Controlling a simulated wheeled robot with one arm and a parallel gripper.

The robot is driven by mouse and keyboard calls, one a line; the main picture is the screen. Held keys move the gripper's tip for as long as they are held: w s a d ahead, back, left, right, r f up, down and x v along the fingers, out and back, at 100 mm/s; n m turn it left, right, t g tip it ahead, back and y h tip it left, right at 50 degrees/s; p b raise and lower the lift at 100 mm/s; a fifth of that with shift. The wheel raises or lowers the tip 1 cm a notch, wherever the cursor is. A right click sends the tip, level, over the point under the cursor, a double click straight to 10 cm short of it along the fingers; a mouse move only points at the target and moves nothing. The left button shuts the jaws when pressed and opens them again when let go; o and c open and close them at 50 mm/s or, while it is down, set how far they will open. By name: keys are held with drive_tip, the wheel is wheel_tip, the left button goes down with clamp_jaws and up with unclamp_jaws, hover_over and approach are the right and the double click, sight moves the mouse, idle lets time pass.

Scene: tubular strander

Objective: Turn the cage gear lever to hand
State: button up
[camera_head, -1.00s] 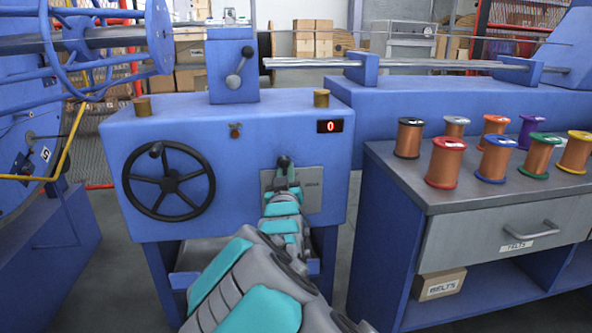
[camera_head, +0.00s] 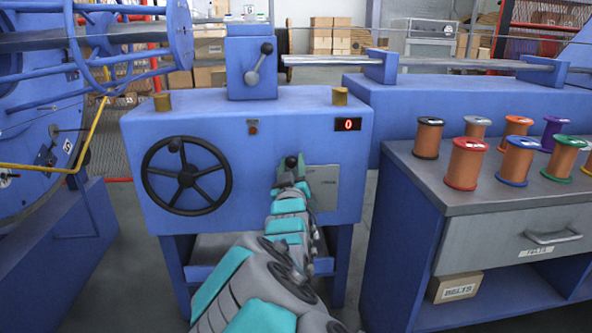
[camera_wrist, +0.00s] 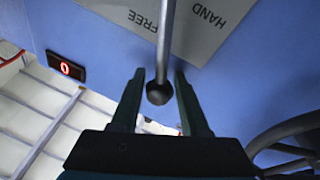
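The cage gear lever (camera_head: 291,161) is a thin rod with a dark ball knob, standing out from a grey plate (camera_head: 323,185) on the blue machine front. In the wrist view the rod and knob (camera_wrist: 158,93) lie between the fingers of my gripper (camera_wrist: 160,76). Its fingers are apart, one on each side, with small gaps visible beside the knob. The grey plate (camera_wrist: 190,42) shows the words FREE and HAND upside down, the rod passing between them. The lever's pivot is outside the wrist view, and my arm hides part of the plate in the head view.
A black handwheel (camera_head: 186,176) is left of the lever; its rim also shows in the wrist view (camera_wrist: 285,140). A red display (camera_head: 348,124) reads 0. Another ball-ended lever (camera_head: 258,64) is above. A bench (camera_head: 470,190) with several spools stands to the right.

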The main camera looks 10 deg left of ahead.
drive_tip(key=shift+o, duration=0.6)
drive_tip(key=shift+s+a+r, duration=0.25)
drive_tip(key=shift+a+r, duration=0.1)
drive_tip(key=shift+r, duration=0.2)
drive_tip(key=shift+w+d+f, duration=0.15)
drive_tip(key=shift+d+f, duration=0.15)
drive_tip(key=shift+f, duration=0.3)
drive_tip(key=shift+s+d+f, duration=0.1)
drive_tip(key=shift+s+f, duration=0.1)
drive_tip(key=shift+s, duration=0.05)
drive_tip(key=a+v, duration=0.1)
drive_tip(key=v, duration=0.6)
drive_tip(key=shift+s+d+r+b, duration=0.15)
drive_tip(key=shift+d+r+b, duration=0.05)
drive_tip(key=shift+d+b, duration=0.15)
